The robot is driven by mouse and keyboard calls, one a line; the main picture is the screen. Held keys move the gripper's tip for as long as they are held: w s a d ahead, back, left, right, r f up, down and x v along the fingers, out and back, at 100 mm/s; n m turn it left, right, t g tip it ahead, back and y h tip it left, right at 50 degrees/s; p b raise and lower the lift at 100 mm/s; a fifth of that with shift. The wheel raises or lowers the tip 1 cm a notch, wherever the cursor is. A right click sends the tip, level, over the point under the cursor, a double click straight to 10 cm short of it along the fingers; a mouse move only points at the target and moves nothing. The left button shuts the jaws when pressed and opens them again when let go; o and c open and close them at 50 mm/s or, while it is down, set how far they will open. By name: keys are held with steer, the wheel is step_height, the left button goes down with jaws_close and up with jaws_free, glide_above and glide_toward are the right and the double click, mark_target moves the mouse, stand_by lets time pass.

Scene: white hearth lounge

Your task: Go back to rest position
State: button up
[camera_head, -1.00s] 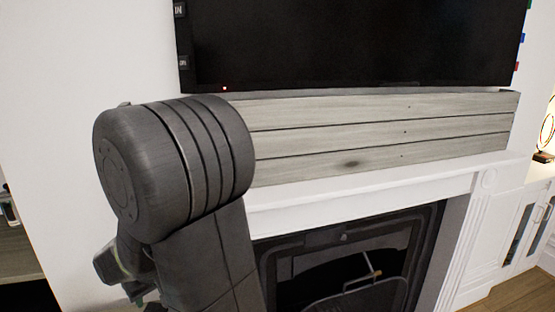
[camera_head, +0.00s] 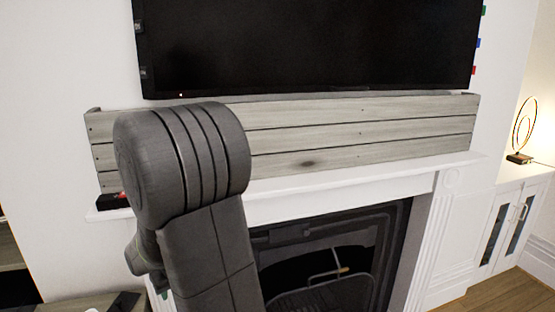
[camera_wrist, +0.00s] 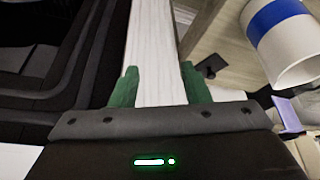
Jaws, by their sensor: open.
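My gripper (camera_wrist: 159,86) shows in the wrist view with its two green fingertips apart. It is open, and no object is visibly held between them. A white upright surface, seemingly part of the fireplace surround (camera_wrist: 155,50), shows behind the gap. In the head view my dark arm stands folded in front of the fireplace, and it hides most of the gripper.
A white mantel (camera_head: 300,182) and dark fireplace (camera_head: 330,265) lie ahead, below a black television (camera_head: 310,45). A white cabinet (camera_head: 510,225) is right. The wrist view shows a blue-banded white cylinder (camera_wrist: 285,40) and a purple item (camera_wrist: 288,115) nearby.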

steer(key=shift+m, duration=0.5)
steer(key=shift+w+d+f, duration=0.2)
steer(key=shift+w+d, duration=0.2)
steer(key=shift+d, duration=0.25)
steer(key=shift+w+d+f, duration=0.25)
steer(key=shift+w+d, duration=0.1)
steer(key=shift+d, duration=0.3)
steer(key=shift+w+d+f, duration=0.2)
steer(key=shift+w+d, duration=0.2)
steer(key=shift+d, duration=0.25)
steer(key=shift+p, duration=0.3)
